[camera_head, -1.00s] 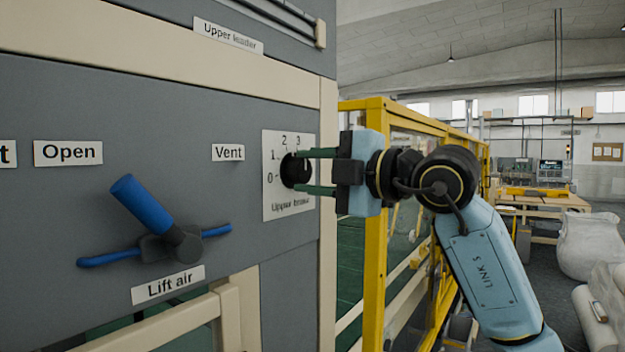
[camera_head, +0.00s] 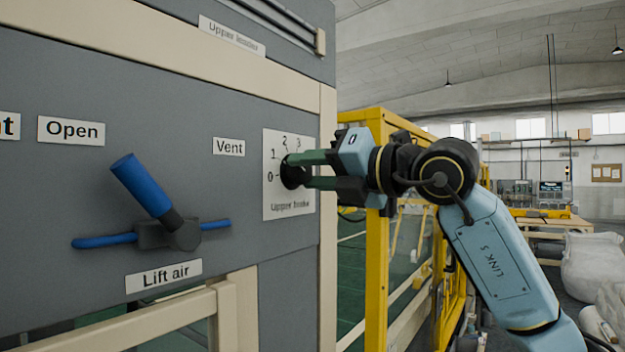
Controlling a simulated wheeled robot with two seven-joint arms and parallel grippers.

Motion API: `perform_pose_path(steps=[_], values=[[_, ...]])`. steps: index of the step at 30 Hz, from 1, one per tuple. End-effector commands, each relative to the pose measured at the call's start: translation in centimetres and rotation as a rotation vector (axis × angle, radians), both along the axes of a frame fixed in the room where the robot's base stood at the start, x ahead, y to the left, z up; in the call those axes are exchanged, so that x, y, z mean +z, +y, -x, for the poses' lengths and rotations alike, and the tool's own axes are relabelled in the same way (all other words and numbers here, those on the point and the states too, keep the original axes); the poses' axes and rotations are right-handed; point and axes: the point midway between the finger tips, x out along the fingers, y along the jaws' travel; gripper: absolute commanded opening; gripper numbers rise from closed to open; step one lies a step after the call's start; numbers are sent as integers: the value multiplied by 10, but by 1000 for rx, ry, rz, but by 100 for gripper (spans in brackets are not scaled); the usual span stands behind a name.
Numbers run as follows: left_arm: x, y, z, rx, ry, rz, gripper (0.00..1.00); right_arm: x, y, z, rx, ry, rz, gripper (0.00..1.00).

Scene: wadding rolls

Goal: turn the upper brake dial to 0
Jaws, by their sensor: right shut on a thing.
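The upper brake dial (camera_head: 293,172) is a black knob on a white plate (camera_head: 290,205) on the grey panel. The plate shows marks 0, 1, 2 and 3 and the words "Upper brake". My right gripper (camera_head: 304,171) comes from the right and is shut on the dial, one green finger above and one below. The gripper is rolled a little. The fingers hide part of the dial, and I cannot tell which mark its pointer faces. My left gripper is not in view.
A blue-handled Lift air lever (camera_head: 152,205) stands out from the panel to the left, between the Open (camera_head: 71,130) and Vent (camera_head: 229,147) labels. A yellow frame (camera_head: 376,240) stands just right of the panel edge, behind my right arm.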

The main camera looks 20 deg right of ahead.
Motion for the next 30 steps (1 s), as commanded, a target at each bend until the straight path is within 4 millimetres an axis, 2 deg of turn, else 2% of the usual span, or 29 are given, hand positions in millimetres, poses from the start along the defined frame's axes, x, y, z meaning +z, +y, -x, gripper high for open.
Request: perform_pose_path(steps=[18,30], values=[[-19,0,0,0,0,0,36,-4,1,0,4,-326,433,14],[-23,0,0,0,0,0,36,-5,1,-1,6,-432,572,14]])
